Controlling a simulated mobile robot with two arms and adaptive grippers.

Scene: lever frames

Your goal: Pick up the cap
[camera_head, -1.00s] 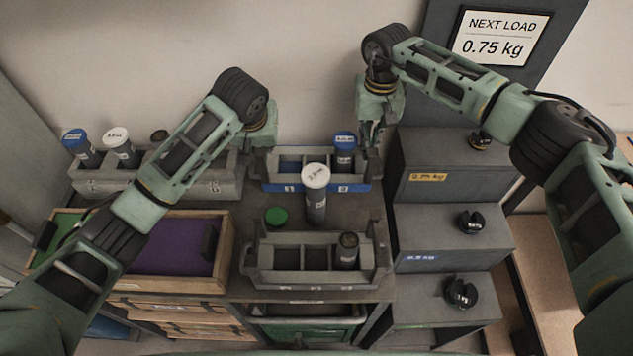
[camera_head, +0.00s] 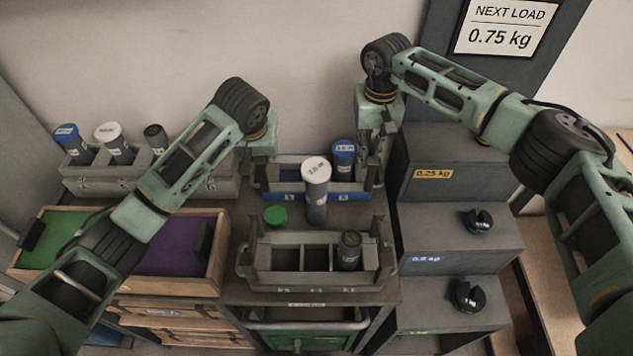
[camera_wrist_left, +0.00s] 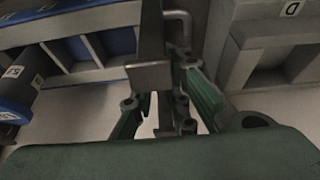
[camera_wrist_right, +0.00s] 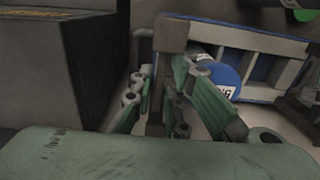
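A small green cap (camera_head: 275,215) lies flat on the dark bench top, left of an upright grey canister with a white lid (camera_head: 317,172). Part of the cap shows at the top edge of the right wrist view (camera_wrist_right: 304,13). My right gripper (camera_head: 370,150) points down beside the right end of the blue rack, near a blue-lidded canister (camera_head: 343,150).
The blue rack (camera_head: 318,193) stands behind the cap and a grey rack (camera_head: 290,279) in front. A grey box of canisters (camera_head: 95,187) and a wooden tray (camera_head: 215,280) are left. Dark steps with black weights (camera_head: 467,296) rise at right.

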